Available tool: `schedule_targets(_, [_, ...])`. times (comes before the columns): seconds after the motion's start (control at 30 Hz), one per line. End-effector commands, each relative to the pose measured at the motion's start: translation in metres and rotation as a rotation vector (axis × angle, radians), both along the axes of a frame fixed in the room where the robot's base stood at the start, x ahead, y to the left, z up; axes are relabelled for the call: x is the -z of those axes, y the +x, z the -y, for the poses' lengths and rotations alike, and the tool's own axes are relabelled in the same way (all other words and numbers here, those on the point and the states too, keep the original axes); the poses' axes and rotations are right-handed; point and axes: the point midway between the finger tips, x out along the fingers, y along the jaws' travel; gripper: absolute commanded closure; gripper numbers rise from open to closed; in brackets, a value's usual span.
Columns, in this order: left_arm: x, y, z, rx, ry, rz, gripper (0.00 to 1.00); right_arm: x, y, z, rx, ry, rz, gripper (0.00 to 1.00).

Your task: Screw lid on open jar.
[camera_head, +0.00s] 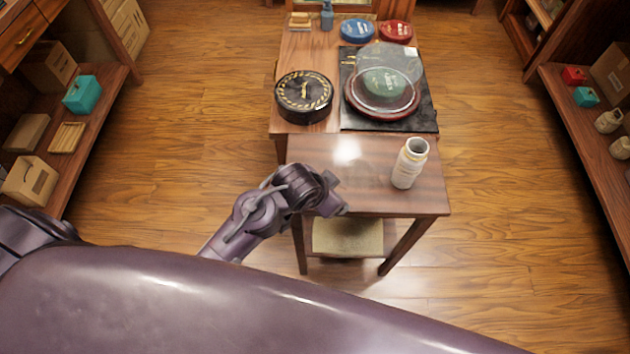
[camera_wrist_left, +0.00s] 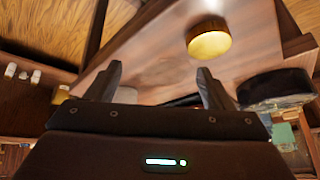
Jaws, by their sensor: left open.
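An open white jar (camera_head: 408,168) with a label stands upright on the right of the near small table (camera_head: 300,150), its mouth uncovered. A round gold-coloured lid (camera_wrist_left: 209,40) lies on a wooden surface in the left wrist view, ahead of the fingers and to the right. I cannot make it out in the head view, where my arm may hide it. My left gripper (camera_head: 338,203) is over the table's front left part; in the left wrist view (camera_wrist_left: 158,85) its fingers are apart with nothing between them. My right gripper is not in view.
Behind stands another table with a black striped round tin (camera_head: 304,95), a clear-domed dish (camera_head: 383,85) on a dark mat (camera_head: 350,118), and blue (camera_head: 357,31) and red (camera_head: 396,31) tins. Shelves line both sides. The small table's middle looks clear.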

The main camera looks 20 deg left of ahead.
Motion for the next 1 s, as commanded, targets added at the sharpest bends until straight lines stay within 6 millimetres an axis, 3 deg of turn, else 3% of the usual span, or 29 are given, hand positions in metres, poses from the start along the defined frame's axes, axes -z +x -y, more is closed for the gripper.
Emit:
schedule_targets(0.23, [-0.045,0.034,0.086,0.367,0.006,0.21,0.25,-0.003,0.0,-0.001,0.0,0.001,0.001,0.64])
schedule_targets(0.4, [-0.063,0.033,0.142,0.698,0.046,0.327,0.25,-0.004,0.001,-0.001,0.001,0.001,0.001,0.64])
schedule_targets(0.53, [-0.062,0.024,0.161,0.936,0.103,0.362,0.25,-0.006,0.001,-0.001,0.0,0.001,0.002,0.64])
schedule_targets(0.67, [-0.051,0.015,0.158,1.154,0.18,0.345,0.25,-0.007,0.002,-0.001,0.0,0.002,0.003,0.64])
schedule_targets(0.77, [-0.04,0.013,0.14,1.298,0.251,0.294,0.25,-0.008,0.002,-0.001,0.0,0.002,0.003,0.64])
schedule_targets(0.87, [-0.03,0.016,0.108,1.417,0.331,0.212,0.25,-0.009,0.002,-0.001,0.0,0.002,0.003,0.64])
schedule_targets(1.0, [-0.024,0.025,0.051,1.522,0.438,0.063,0.25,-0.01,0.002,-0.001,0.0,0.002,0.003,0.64])
